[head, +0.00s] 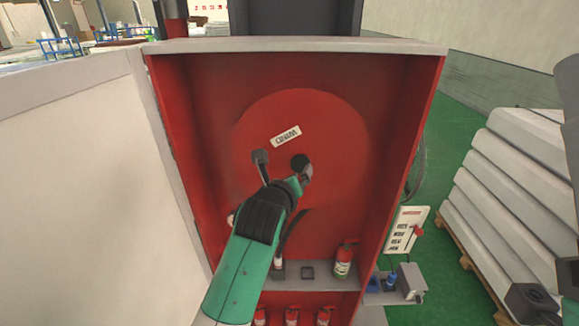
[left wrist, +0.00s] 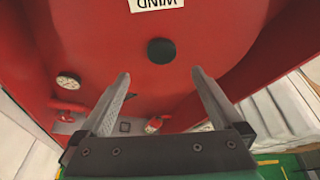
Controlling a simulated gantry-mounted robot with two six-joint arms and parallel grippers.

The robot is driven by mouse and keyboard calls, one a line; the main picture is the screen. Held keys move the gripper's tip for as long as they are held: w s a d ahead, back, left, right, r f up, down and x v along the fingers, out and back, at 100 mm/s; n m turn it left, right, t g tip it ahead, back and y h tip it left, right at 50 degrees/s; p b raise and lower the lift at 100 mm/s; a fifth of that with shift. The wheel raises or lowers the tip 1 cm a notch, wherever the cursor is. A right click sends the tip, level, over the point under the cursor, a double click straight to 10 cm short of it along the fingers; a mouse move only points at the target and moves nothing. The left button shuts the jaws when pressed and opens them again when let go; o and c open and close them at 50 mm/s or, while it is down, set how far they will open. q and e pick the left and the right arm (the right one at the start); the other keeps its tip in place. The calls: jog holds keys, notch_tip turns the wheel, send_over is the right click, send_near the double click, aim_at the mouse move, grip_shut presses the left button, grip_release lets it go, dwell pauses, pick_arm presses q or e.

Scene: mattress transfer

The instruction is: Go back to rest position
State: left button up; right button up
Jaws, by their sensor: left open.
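My left gripper (head: 283,165) is in the middle of the head view, in front of a red hose cabinet (head: 420,130). It is open, with nothing between its fingers. In the left wrist view the two fingers (left wrist: 161,73) are spread wide and point toward the cabinet's large red disc (left wrist: 215,55). A black round hub (left wrist: 161,51) on the disc shows beyond the fingertips; I cannot tell the exact gap. Dark parts at the right edge of the head view seem to belong to my right arm; its jaws cannot be made out.
The open white cabinet door (head: 75,180) fills the left. Fire extinguishers stand low in the cabinet, one on the shelf (head: 343,259). Stacked white mattresses (head: 500,190) on a pallet stand at the right.

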pick_arm(q)
jog(key=a+f, duration=0.3)
jog(key=a, duration=0.1)
jog(key=s+a+r+n+t+y, duration=0.1)
jog(key=s+a+r+n+t, duration=0.35)
jog(key=r, duration=0.45)
jog(key=s+a+r+n+t+y, duration=0.1)
jog(key=s+a+r+n+t, duration=0.25)
jog(key=a+r+n, duration=0.45)
jog(key=s+r+n+t, duration=0.2)
jog(key=s+r+n, duration=0.5)
jog(key=s, duration=0.5)
jog(key=s+r+n+t+h, duration=0.1)
jog(key=s+r+n+t, duration=0.2)
jog(key=s+r+n, duration=0.5)
jog(key=s+n, duration=0.3)
jog(key=s, duration=0.1)
jog(key=shift+t+h, duration=0.3)
jog(key=shift+n, duration=0.25)
